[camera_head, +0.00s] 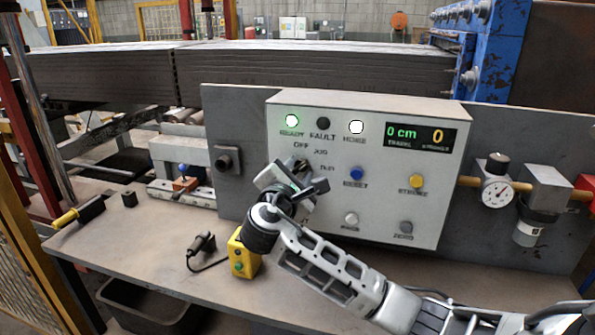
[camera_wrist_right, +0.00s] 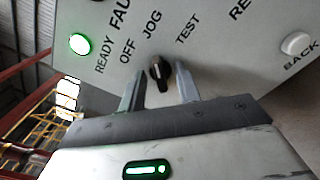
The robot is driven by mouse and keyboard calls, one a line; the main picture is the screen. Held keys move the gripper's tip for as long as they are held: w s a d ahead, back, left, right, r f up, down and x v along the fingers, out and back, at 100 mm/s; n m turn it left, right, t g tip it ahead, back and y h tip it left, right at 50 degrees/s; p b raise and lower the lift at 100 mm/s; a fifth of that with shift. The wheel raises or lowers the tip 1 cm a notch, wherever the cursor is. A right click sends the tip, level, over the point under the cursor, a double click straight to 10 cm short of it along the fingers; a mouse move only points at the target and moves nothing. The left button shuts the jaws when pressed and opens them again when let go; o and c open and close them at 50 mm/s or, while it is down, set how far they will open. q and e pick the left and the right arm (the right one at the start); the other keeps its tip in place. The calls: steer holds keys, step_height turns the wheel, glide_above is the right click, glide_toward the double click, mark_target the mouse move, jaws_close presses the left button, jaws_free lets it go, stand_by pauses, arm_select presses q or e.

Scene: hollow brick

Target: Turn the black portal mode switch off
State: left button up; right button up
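The black mode switch (camera_wrist_right: 158,72) is a knob on the grey panel (camera_head: 400,215), below the OFF, JOG and TEST labels in the right wrist view. Its white pointer line faces roughly the JOG label. My right gripper (camera_head: 307,176) is at the panel, and in the head view it hides most of the switch. In the right wrist view the two fingers of this gripper (camera_wrist_right: 160,82) are apart, one on each side of the knob. I cannot tell whether they touch it. My left gripper is not in view.
The panel has a lit green READY lamp (camera_head: 292,121), a blue RESET button (camera_head: 356,174), a yellow button (camera_head: 417,181) and a display (camera_head: 421,135). A yellow pendant box (camera_head: 243,262) stands on the table (camera_head: 150,260) near my right wrist. A gauge (camera_head: 497,192) is at right.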

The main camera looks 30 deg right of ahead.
jaws_close()
steer(key=shift+n, duration=0.3)
steer(key=n, duration=0.4)
steer(key=shift+w+a+n, duration=0.1)
steer(key=shift+n, duration=2.3)
jaws_free()
